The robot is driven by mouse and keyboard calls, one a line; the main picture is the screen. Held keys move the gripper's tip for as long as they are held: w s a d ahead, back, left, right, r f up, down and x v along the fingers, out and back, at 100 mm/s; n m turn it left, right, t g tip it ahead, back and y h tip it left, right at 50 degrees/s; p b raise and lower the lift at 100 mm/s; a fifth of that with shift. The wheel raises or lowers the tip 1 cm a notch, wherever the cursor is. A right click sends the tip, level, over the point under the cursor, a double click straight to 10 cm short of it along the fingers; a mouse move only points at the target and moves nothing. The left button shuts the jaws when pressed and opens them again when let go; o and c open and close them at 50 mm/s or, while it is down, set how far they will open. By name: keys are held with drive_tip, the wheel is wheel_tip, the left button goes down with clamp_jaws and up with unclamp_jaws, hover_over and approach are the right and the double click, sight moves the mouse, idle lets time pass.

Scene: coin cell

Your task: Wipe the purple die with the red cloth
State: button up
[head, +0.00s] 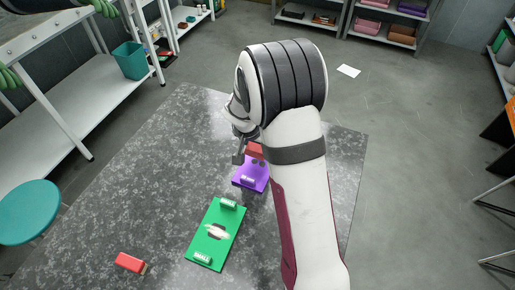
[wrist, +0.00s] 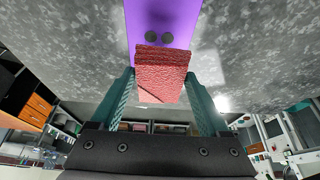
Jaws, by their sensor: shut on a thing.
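The purple die (head: 247,184) is a flat plate on the grey table, with a small white label at its near end. My arm covers part of it in the head view. In the wrist view the purple die (wrist: 180,12) shows two dark round spots. My gripper (wrist: 160,78) is shut on the red cloth (wrist: 162,58), a folded textured pad held between two teal fingers. The red cloth (head: 256,149) also shows in the head view at the far end of the purple die. I cannot tell whether it touches the die.
A green die (head: 207,251) with white labels and a pale shiny patch lies nearer on the table (head: 120,215). A red block (head: 130,262) lies at the front left. A teal stool (head: 28,211) stands left of the table.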

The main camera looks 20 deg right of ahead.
drive_tip(key=shift+r, duration=1.5)
drive_tip(key=w+d+r+n+t+y, duration=0.1)
drive_tip(key=w+d+n+y, duration=0.1)
drive_tip(key=w+d+n, duration=0.3)
drive_tip(key=w+d+n+y, duration=0.1)
drive_tip(key=w+d+n, duration=0.1)
drive_tip(key=w+n, duration=0.35)
drive_tip(key=shift+m, duration=0.75)
drive_tip(key=w+a+f, duration=0.2)
drive_tip(key=w+a, duration=0.1)
drive_tip(key=w+a+f, duration=0.2)
drive_tip(key=w+a, duration=0.1)
drive_tip(key=w+a+f, duration=0.2)
drive_tip(key=shift+w+a+f, duration=0.2)
drive_tip(key=shift+w+a, duration=0.2)
drive_tip(key=shift+f, duration=1.95)
drive_tip(key=o, duration=1.2)
drive_tip(key=shift+f, duration=0.1)
drive_tip(key=shift+c, duration=0.2)
